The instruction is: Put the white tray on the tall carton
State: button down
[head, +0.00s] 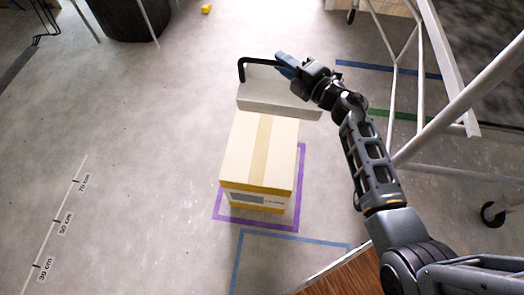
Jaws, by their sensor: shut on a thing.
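The white tray (270,92) is in the upper middle of the head view, with a black handle (242,68) at its far left. My gripper (288,64) reaches in from the right and is shut on the black handle. The tall carton (240,146), light cardboard with a tan tape strip, stands just in front of the tray in the picture. Part of the handle is hidden by my gripper.
Purple tape (300,175) outlines the floor around the carton, with blue tape (290,234) in front. A white metal frame (440,105) on wheels stands at the right. A dark round bin (125,18) is at the back left. The left floor is mostly clear.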

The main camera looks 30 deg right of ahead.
notch_tip(320, 180, down, 3)
jog(key=w+b, duration=0.2)
jog(key=b, duration=0.6)
send_near(252, 112)
jog(key=shift+y, duration=0.3)
jog(key=w+r, duration=0.1)
jog(key=w, duration=0.1)
jog(key=w+a+r, duration=0.1)
jog(key=w+r, duration=0.1)
jog(key=w, duration=0.1)
jog(key=shift+w+a+r, duration=0.3)
jog(key=shift+w+r, duration=0.05)
jog(key=shift+w, duration=0.05)
notch_tip(252, 112, down, 4)
jog(key=b, duration=0.2)
jog(key=shift+b, duration=0.35)
jog(key=shift+r, duration=0.1)
jog(key=c, duration=1.4)
grip_release()
jog(key=o, duration=0.4)
